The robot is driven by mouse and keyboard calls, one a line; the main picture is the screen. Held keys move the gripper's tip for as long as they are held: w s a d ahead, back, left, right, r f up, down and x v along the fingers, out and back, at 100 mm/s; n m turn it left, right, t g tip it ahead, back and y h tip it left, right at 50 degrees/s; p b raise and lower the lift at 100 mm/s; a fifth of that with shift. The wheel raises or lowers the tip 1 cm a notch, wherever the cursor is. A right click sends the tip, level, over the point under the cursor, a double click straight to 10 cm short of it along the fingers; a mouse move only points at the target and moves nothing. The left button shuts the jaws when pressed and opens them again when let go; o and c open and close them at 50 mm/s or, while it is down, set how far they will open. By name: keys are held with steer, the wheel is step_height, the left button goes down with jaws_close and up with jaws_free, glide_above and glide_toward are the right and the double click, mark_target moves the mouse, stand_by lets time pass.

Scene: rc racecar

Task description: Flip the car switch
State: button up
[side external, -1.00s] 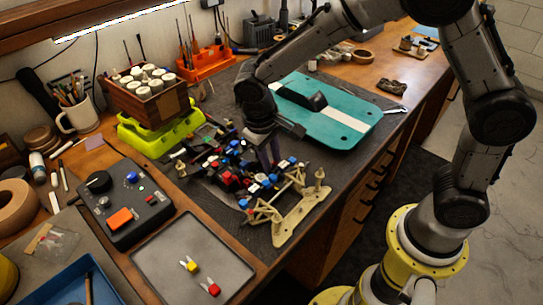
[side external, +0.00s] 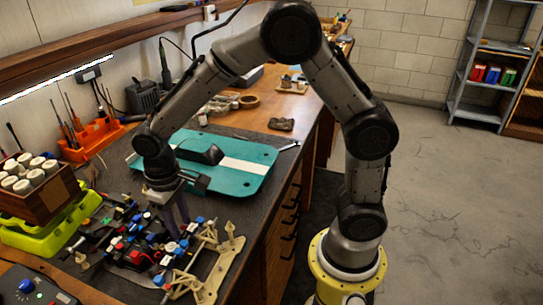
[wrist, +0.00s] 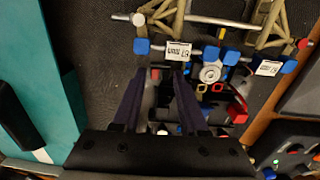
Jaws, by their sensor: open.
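The RC car chassis (side external: 150,262) lies on the dark mat, with red, blue and black parts and a tan frame (side external: 222,262) at one end. My gripper (side external: 181,218) points down over the chassis. In the wrist view my gripper (wrist: 157,78) has two dark fingers, apart, with chassis parts showing between and beyond them. A red part (wrist: 237,112) on the chassis shows right of the fingers, beside a silver round motor part (wrist: 210,73). I cannot tell for sure which part is the switch; the fingers hide some of the chassis.
The teal car body shell (side external: 237,176) with a white stripe lies behind the chassis. A lime-green stand (side external: 45,235) bears a wooden box (side external: 40,195) at left. A black control box (side external: 25,288) sits front left. An orange tool rack (side external: 95,138) stands at the back.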

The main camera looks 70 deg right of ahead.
steer(key=y, duration=0.1)
steer(key=d+y, duration=0.1)
steer(key=shift+y, duration=0.3)
step_height(320, 180, up, 14)
steer(key=d, duration=0.2)
steer(key=s+d+r+t, duration=0.2)
steer(key=s+r+t, duration=0.1)
steer(key=s+r, duration=0.35)
steer(key=s+d+f+m+t+h, duration=0.1)
steer(key=s+d+f+m, duration=0.1)
steer(key=s, duration=0.4)
steer(key=s+d+f+m+t+h, duration=0.1)
steer(key=s+d+f+m, duration=0.1)
steer(key=s, duration=0.4)
steer(key=shift+s+m, duration=0.35)
steer(key=shift+m, duration=0.45)
